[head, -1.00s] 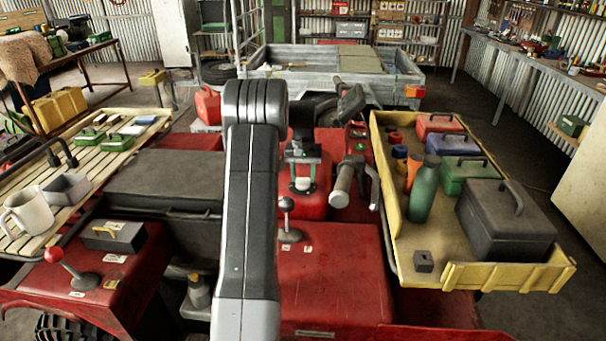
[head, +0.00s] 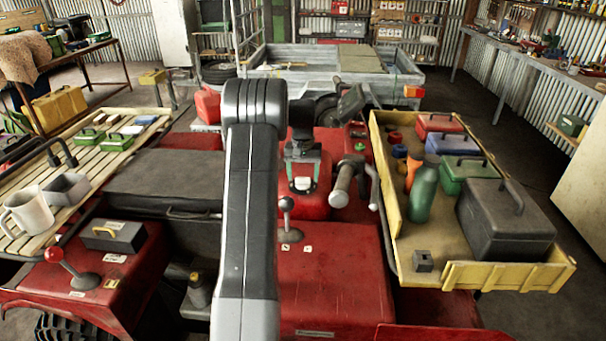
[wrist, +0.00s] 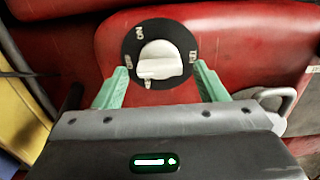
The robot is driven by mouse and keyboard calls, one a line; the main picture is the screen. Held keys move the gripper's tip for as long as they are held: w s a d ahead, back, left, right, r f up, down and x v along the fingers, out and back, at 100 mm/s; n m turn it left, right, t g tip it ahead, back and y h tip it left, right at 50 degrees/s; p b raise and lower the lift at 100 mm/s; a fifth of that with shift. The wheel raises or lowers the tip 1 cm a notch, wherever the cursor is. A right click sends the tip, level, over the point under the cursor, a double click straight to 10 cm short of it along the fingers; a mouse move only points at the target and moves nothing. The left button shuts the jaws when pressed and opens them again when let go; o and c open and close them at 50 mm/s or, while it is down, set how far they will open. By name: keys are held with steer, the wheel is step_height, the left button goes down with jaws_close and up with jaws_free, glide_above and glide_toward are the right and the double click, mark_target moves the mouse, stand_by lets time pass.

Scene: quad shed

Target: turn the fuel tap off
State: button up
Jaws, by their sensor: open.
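The fuel tap is a white knob (wrist: 161,62) on a round black dial plate (wrist: 187,42) set in a red panel, in the wrist view. White lettering on the plate reads ON at the upper left, OFF at the left and what looks like RES at the right. The knob's narrow marked end points toward the bottom of the wrist view. My gripper (wrist: 160,86) is open, its green fingers apart to the left and right of the knob, not visibly touching it. In the head view my gripper (head: 302,176) is over the red bodywork; a small white patch shows between its fingers.
A dark grip (head: 342,185) with a lever stands close right of my gripper. A black-knobbed lever (head: 286,215) rises in front. A yellow tray (head: 440,275) with a green bottle (head: 422,193) and boxes is at the right. A dark seat (head: 165,180) is at the left.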

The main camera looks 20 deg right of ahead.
step_height(320, 180, up, 14)
steer(key=b, duration=0.1)
steer(key=shift+f, duration=0.15)
stand_by(0.4)
step_height(320, 180, down, 14)
steer(key=shift+r+p, duration=0.1)
steer(key=shift+p, duration=0.4)
steer(key=shift+r, duration=0.1)
steer(key=shift+f, duration=0.25)
steer(key=shift+n, duration=0.5)
steer(key=n+b, duration=0.1)
steer(key=n, duration=0.3)
steer(key=shift+a+r+n, duration=0.1)
steer(key=shift+n, duration=0.2)
steer(key=n+b, duration=0.3)
steer(key=n, duration=0.3)
steer(key=shift+a, duration=0.1)
step_height(320, 180, up, 11)
stand_by(1.2)
